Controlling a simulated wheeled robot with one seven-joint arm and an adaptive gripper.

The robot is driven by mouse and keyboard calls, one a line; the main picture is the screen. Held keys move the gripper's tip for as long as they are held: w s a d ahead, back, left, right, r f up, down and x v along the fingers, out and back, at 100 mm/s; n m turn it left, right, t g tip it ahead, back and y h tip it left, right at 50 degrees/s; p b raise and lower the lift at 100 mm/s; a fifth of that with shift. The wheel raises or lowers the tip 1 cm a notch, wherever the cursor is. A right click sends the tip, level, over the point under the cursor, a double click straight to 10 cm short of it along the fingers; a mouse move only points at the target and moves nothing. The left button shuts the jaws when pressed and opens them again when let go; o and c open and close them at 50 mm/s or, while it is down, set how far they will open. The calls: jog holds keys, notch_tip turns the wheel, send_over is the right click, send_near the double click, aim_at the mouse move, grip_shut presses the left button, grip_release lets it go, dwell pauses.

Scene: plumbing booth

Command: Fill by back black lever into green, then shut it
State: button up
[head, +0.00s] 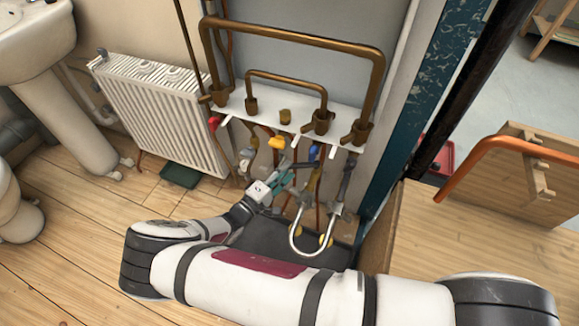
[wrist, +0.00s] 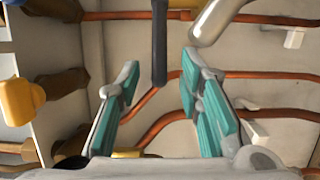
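A black lever (wrist: 160,42) hangs into the wrist view from the top and ends between my finger pads, with a gap on each side. In the head view, a dark lever (head: 305,164) shows just beyond my fingertips; I cannot tell surely that it is the back one. My gripper (head: 284,180) is open and empty, its teal pads apart, as the wrist view also shows (wrist: 160,76). A dark green tray (head: 180,175) lies on the floor below the radiator. I cannot tell whether any water runs.
Copper pipes (head: 290,36) rise over a white shelf (head: 350,113) with red, yellow and blue handles. A U-shaped pale pipe (head: 297,245) stands right of my gripper. A radiator (head: 160,105) is at left and a wooden panel at right.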

jog(key=v, duration=0.9)
